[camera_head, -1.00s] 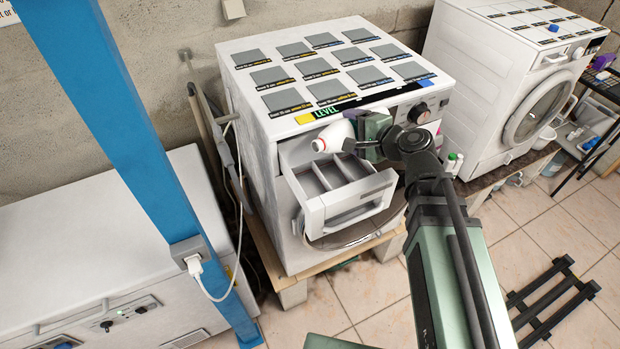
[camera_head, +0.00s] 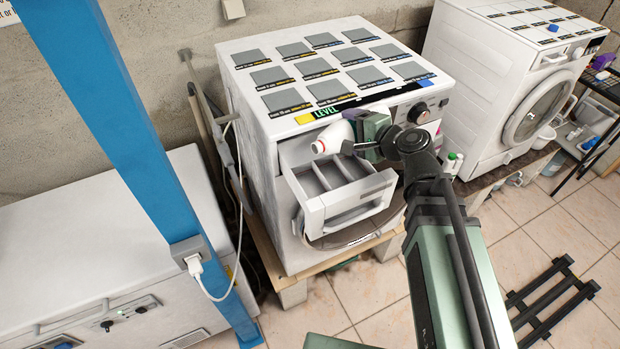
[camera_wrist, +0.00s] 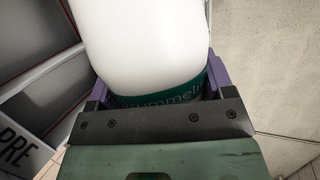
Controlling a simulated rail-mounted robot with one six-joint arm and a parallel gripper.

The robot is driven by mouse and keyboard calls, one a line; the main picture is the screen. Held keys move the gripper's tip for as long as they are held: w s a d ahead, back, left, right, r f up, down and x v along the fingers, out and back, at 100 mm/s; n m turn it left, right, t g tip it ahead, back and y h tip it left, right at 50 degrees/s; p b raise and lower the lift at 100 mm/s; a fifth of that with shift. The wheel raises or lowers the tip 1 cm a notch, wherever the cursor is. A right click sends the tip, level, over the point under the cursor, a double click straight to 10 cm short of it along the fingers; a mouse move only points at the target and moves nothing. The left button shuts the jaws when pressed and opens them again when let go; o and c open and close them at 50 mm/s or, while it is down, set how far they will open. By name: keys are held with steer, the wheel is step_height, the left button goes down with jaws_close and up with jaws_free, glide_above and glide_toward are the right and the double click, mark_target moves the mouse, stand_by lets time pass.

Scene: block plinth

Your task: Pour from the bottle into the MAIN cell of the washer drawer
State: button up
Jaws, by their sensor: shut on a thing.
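A white bottle (camera_head: 333,137) with a red tip is tilted over the open washer drawer (camera_head: 345,212), its mouth end low and to the left. The drawer has several cells side by side. My gripper (camera_head: 358,136) is shut on the bottle at the drawer's back right. In the wrist view the white bottle (camera_wrist: 142,45) with a green label fills the space between the purple fingers (camera_wrist: 152,95). The word PRE shows at the left, beside the drawer's grey cells (camera_wrist: 35,70). I cannot tell which cell the mouth is above, or whether liquid flows.
The washer (camera_head: 250,165) stands on a block plinth (camera_head: 293,292), with flat grey panels on its top. A second washer (camera_head: 500,85) stands to the right, with small bottles (camera_head: 452,163) between. A blue post (camera_head: 130,150) rises at the left.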

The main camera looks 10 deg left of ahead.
steer(key=shift+r+n, duration=0.1)
steer(key=shift+n, duration=0.2)
stand_by(1.9)
